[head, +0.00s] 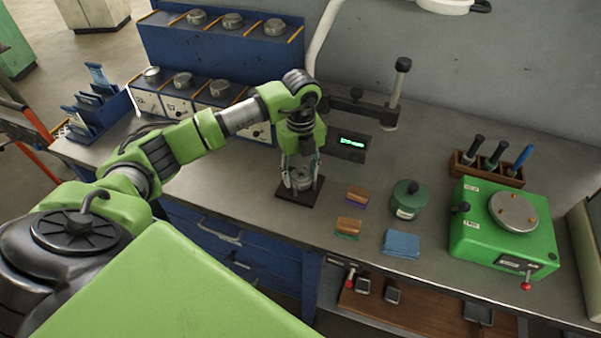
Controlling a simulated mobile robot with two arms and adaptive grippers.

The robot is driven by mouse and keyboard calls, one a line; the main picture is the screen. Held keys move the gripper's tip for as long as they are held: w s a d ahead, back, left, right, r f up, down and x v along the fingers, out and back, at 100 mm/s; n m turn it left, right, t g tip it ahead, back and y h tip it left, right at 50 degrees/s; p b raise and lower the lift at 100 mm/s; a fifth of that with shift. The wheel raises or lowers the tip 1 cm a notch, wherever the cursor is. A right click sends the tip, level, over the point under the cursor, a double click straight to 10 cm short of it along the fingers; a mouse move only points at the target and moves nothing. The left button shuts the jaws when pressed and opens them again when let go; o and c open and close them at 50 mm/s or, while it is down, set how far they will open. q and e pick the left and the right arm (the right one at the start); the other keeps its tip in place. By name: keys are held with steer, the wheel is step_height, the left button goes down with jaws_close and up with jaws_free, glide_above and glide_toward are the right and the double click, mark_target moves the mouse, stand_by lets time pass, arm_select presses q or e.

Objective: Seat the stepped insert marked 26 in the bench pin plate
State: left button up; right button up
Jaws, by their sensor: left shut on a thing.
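My left gripper (301,181) points down over a dark square plate (284,193) on the bench. It is shut on a grey metal round piece (301,182), which the fingers partly hide. The piece is low over the plate; I cannot tell whether it touches it. No number is readable on it, so I cannot confirm it is the insert marked 26. A round metal disc (514,211) with several copper-coloured pins sits on a green box (490,245) at the right. I cannot tell which of these is the bench pin plate. My right gripper is not in view.
A blue two-tier rack (215,52) at the back holds several round metal pieces. A gauge stand (397,95) with a lit green readout (350,143) stands behind the gripper.

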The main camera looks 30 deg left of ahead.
mark_target(301, 175)
arm_select(q)
steer(key=shift+f+b, duration=0.4)
steer(key=shift+f, duration=0.15)
steer(key=o, duration=1.4)
steer(key=shift+r, duration=0.1)
steer(key=shift+s, duration=0.1)
step_height(301, 175, up, 11)
steer(key=p, duration=0.7)
steer(key=shift+p, duration=0.35)
